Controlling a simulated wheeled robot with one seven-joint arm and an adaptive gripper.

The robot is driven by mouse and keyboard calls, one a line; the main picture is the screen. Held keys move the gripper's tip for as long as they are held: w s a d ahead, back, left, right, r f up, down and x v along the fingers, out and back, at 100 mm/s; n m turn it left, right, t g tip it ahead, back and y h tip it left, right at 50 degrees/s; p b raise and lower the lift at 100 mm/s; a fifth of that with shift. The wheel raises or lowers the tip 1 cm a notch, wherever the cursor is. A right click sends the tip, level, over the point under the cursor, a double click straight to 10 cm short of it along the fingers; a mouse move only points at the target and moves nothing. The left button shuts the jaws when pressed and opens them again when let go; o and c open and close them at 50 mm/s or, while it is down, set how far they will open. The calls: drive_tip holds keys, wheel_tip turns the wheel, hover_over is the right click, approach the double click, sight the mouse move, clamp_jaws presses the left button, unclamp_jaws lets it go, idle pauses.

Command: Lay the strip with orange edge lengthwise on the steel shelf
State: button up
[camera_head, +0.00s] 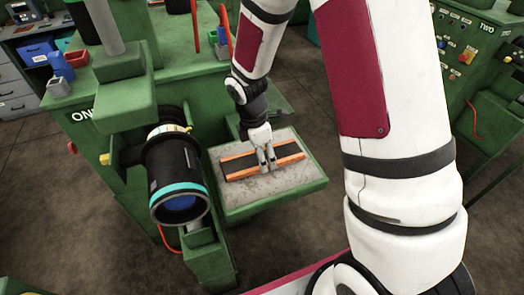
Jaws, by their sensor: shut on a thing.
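The strip with orange edge (240,164) is a dark flat piece with orange along its long sides. It lies over the grey steel shelf (238,197), which has a green rim, with its length running left to right and slightly up to the right. I cannot tell whether it touches the shelf. The fingers hide a part of the strip.
Blue and red bins (60,65) are at the upper left. A green control panel (460,50) is at the upper right. Bare floor lies in front.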

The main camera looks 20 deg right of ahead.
drive_tip(key=shift+f, duration=0.1)
idle(0.3)
drive_tip(key=o, duration=1.2)
drive_tip(key=shift+o, duration=0.2)
drive_tip(key=s+r+m+t, duration=0.1)
drive_tip(key=s+r+m, duration=0.3)
drive_tip(key=r, duration=0.8)
drive_tip(key=s+r+m+t, duration=0.2)
drive_tip(key=s+r+m, duration=0.2)
drive_tip(key=r, duration=0.8)
drive_tip(key=s+r+m+t+y, duration=0.1)
drive_tip(key=s+r+m, duration=0.4)
drive_tip(key=s+m, duration=0.5)
drive_tip(key=shift+s+r+t+y, duration=0.15)
drive_tip(key=shift+s+t+y, duration=0.3)
drive_tip(key=shift+t, duration=0.35)
drive_tip(key=shift+d, duration=0.1)
